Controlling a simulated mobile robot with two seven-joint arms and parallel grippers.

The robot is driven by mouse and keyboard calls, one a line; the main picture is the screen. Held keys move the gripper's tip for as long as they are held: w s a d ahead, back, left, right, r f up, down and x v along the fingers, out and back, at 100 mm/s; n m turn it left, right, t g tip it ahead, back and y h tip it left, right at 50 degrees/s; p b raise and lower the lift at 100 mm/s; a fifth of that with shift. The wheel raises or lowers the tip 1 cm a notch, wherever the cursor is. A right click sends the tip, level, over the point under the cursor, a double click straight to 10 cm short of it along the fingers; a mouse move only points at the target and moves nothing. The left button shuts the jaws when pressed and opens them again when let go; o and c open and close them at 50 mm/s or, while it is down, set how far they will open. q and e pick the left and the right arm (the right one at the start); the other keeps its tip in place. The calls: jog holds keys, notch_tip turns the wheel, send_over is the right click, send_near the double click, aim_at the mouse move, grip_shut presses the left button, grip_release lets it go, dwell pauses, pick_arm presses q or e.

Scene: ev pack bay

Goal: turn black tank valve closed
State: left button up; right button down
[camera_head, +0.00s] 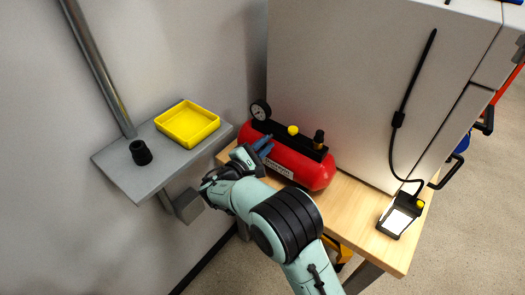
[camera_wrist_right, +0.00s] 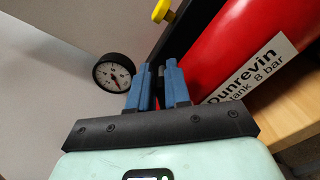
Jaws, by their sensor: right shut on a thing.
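The red tank (camera_head: 313,172) lies on a wooden bench, with a black top plate and a white label; it also fills the upper right of the right wrist view (camera_wrist_right: 225,50). My right gripper (camera_head: 264,146) reaches the tank's left front side. In the right wrist view its blue fingers (camera_wrist_right: 161,80) are shut on a thin dark piece between them, which I take for the black tank valve (camera_wrist_right: 160,88); the fingers hide most of it, so its turn angle cannot be told. My left gripper is not in view.
A pressure gauge (camera_head: 260,110), a yellow knob (camera_head: 293,130) and a black-topped brass fitting (camera_head: 319,139) sit on the tank. A grey shelf (camera_head: 140,181) holds a yellow tray (camera_head: 187,138) and a black cup-like piece (camera_head: 140,152).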

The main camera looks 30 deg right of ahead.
jog(key=m+b, duration=0.2)
jog(key=f+m+b, duration=0.1)
jog(key=m+b, duration=0.1)
jog(key=shift+s, duration=0.15)
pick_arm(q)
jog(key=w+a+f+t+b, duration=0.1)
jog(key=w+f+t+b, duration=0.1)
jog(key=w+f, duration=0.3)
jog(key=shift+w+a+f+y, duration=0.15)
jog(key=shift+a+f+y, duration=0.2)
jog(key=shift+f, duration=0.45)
pick_arm(e)
jog(key=shift+f+m, duration=0.1)
jog(key=shift+m, duration=1.5)
jog(key=c, duration=1.2)
grip_release()
jog(key=shift+o, duration=0.2)
jog(key=shift+s, duration=0.1)
jog(key=shift+f, duration=0.15)
